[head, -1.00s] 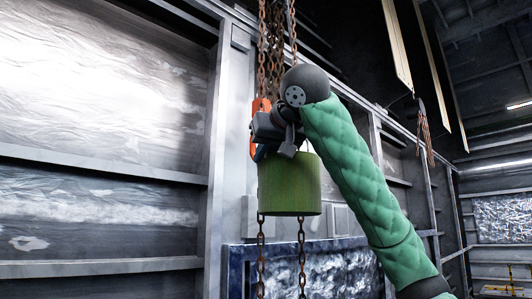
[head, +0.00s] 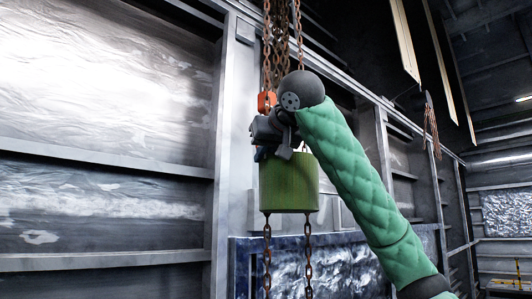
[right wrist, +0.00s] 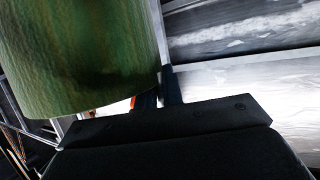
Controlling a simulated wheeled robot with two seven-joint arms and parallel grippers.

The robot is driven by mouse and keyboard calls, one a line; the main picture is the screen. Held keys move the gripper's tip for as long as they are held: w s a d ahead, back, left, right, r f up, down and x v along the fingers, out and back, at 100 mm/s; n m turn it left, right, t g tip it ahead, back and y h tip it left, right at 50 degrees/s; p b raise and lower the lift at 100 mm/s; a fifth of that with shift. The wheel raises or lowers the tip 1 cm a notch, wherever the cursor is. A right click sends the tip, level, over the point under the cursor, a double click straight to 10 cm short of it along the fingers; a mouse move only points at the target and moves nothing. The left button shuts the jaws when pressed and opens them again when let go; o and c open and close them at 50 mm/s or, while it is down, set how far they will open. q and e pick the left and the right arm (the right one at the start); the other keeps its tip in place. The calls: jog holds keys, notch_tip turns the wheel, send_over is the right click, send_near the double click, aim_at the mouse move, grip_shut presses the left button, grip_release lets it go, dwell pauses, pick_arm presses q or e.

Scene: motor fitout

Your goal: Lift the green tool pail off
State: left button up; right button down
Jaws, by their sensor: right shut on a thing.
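The green pail (head: 288,186) is upright in front of the hanging chains in the head view. It also fills the upper left of the right wrist view (right wrist: 80,55). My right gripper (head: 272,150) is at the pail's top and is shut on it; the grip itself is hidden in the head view. Its dark fingers show beside the pail in the right wrist view (right wrist: 160,95). An orange hook piece (head: 266,102) shows above the gripper, its lower part hidden. I cannot tell whether the pail still touches the hook. My left gripper is not in view.
Rusty chains (head: 279,45) hang above and behind the pail, and two strands (head: 308,260) run on below it. A blue-framed panel (head: 340,265) stands low behind. A grey ribbed wall (head: 100,170) fills the left. Open space lies to the right.

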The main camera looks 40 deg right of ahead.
jog(key=r+p+x, duration=0.1)
jog(key=r+x, duration=0.1)
jog(key=x, duration=1.1)
jog(key=shift+w+d, duration=0.15)
jog(key=shift+w, duration=0.45)
dwell(2.0)
jog(key=shift+s, duration=0.1)
jog(key=shift+s+d+r+p, duration=0.15)
jog(key=shift+s+r+p, duration=0.2)
jog(key=shift+r, duration=0.15)
jog(key=shift+s+d+r+p, duration=0.1)
jog(key=shift+s+r+p, duration=0.15)
jog(key=shift+r, duration=0.3)
jog(key=shift+s, duration=0.1)
